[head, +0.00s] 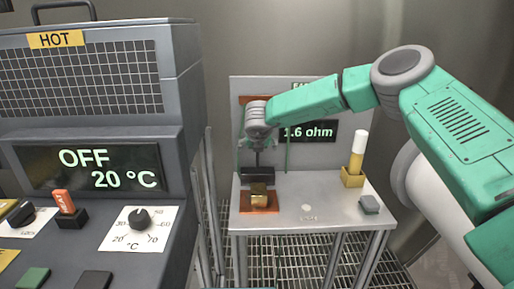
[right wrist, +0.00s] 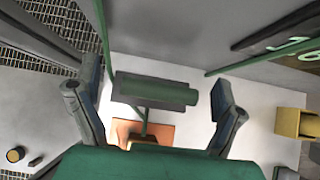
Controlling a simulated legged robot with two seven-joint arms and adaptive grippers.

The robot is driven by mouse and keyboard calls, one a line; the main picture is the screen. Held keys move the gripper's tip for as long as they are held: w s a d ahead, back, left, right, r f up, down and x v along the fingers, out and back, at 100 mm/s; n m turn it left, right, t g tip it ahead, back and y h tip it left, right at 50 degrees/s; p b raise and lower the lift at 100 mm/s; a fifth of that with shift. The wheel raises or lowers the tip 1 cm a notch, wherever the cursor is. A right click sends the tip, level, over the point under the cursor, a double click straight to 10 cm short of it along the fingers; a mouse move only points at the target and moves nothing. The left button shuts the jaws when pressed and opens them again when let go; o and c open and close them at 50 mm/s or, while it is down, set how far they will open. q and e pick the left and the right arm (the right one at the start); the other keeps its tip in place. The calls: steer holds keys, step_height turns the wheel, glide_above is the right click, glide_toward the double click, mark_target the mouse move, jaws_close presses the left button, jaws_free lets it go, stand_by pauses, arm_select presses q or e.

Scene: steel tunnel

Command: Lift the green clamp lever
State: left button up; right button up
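The green clamp lever (right wrist: 155,90) shows in the right wrist view as a short horizontal bar on a thin stem. The stem goes down towards an orange plate (right wrist: 160,133). My right gripper (right wrist: 157,82) is open, with one finger on each side of the bar and a visible gap on both sides. In the head view my right gripper (head: 257,170) points down above the back left of the small grey table, and it mostly hides the lever. A brass block (head: 259,196) sits on the orange plate just in front. My left gripper is not in view.
A heater cabinet (head: 95,85) marked HOT and OFF 20 °C stands at the left. The table (head: 325,205) carries a yellow holder (head: 352,177) with a white-topped stick and a grey block (head: 369,204). A display (head: 310,131) reads 1.6 ohm. Thin green uprights (head: 288,150) stand near the gripper.

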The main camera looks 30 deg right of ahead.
steer(key=shift+s+r, duration=0.1)
steer(key=v, duration=1.1)
steer(key=shift+s+r, duration=0.15)
steer(key=shift+r, duration=0.1)
